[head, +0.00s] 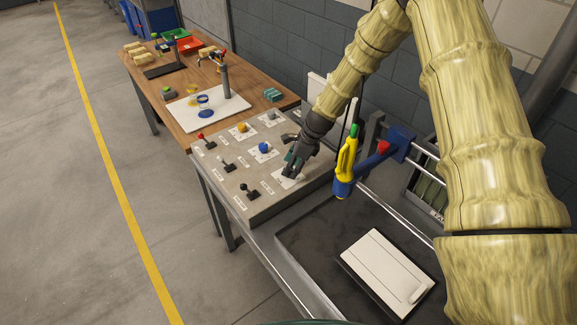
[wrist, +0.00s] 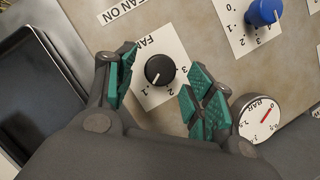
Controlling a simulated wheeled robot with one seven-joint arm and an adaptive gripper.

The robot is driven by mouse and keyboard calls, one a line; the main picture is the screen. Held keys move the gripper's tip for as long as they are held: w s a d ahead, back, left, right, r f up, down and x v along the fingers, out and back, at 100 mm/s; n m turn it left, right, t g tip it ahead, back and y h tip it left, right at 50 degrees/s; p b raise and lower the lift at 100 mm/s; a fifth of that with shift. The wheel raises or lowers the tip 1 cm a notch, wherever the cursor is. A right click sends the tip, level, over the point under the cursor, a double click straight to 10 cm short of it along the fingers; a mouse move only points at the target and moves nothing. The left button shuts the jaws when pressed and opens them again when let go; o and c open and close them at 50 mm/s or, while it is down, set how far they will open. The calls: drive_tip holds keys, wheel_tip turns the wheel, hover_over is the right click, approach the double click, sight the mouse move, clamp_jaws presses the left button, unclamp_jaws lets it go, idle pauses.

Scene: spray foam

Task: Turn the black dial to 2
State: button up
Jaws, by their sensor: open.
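The black dial (wrist: 160,70) sits on a white label marked FAN in the wrist view. Its white pointer line aims down and left, close to the 1; the 2 is to the right of it. My gripper (wrist: 159,74) is open, with one green-padded finger on each side of the dial. I see gaps between the pads and the dial. In the head view my gripper (head: 291,170) is low over the near right part of the grey control panel (head: 222,187) and hides the dial there.
A blue dial (wrist: 262,12) and a round BAR gauge (wrist: 260,117) are near the right finger. Levers, including a black one (head: 250,190), stand on the panel's left. A yellow and blue tool (head: 347,160) stands right of my gripper. A dark tray holds a white panel (head: 388,268).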

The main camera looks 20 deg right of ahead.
drive_tip(key=shift+w+a+f, duration=0.1)
drive_tip(key=shift+a+f, duration=0.2)
drive_tip(key=shift+f, duration=0.35)
